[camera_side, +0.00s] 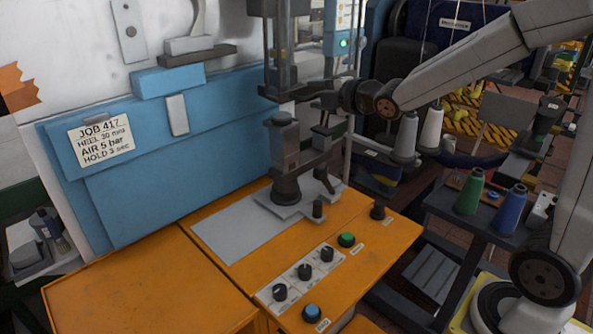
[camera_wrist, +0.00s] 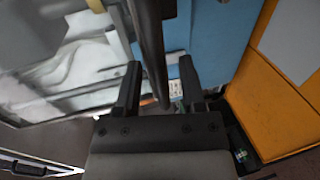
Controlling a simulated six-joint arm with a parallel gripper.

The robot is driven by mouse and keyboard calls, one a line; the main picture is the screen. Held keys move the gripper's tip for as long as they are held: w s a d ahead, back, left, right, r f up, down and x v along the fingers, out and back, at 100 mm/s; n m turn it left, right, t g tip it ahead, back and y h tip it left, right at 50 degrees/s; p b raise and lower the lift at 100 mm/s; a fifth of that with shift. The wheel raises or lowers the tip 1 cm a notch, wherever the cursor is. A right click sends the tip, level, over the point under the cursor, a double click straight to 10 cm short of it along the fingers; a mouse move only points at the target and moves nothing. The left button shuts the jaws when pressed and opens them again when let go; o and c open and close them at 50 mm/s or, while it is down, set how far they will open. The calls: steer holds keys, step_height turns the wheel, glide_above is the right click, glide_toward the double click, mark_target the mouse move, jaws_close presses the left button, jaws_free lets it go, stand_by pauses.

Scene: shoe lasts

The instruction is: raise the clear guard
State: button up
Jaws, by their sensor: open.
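The clear guard (camera_side: 284,48) is a see-through panel with dark edges, hanging down over the press. Its lower edge is low, just above the press tooling (camera_side: 285,150). My gripper (camera_side: 312,93) is at the guard's lower right, with its fingers pointing towards it. In the wrist view my gripper (camera_wrist: 160,80) is open, and a dark bar (camera_wrist: 149,40) runs between its two fingers. I cannot tell whether either finger touches the bar. A see-through pane (camera_wrist: 65,70) shows left of the fingers.
An orange bench (camera_side: 150,285) carries a grey plate and several knobs (camera_side: 304,271). A blue panel (camera_side: 160,170) with a job card stands at the left. A dark cart (camera_side: 470,205) with thread spools is at the right. The bench's front left is clear.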

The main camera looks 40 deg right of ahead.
steer(key=shift+s, duration=0.15)
steer(key=v, duration=0.7)
steer(key=shift+s, duration=0.3)
stand_by(0.5)
steer(key=s+a+f+m+g, duration=0.3)
steer(key=s+f+m+g, duration=0.3)
steer(key=f+m, duration=0.3)
steer(key=s+a+f+m+g, duration=0.3)
steer(key=s+f+m+g, duration=0.3)
steer(key=f+m, duration=0.3)
step_height(320, 180, down, 5)
steer(key=shift+s+r+g, duration=0.15)
steer(key=shift+s+g, duration=0.05)
steer(key=shift+g, duration=0.3)
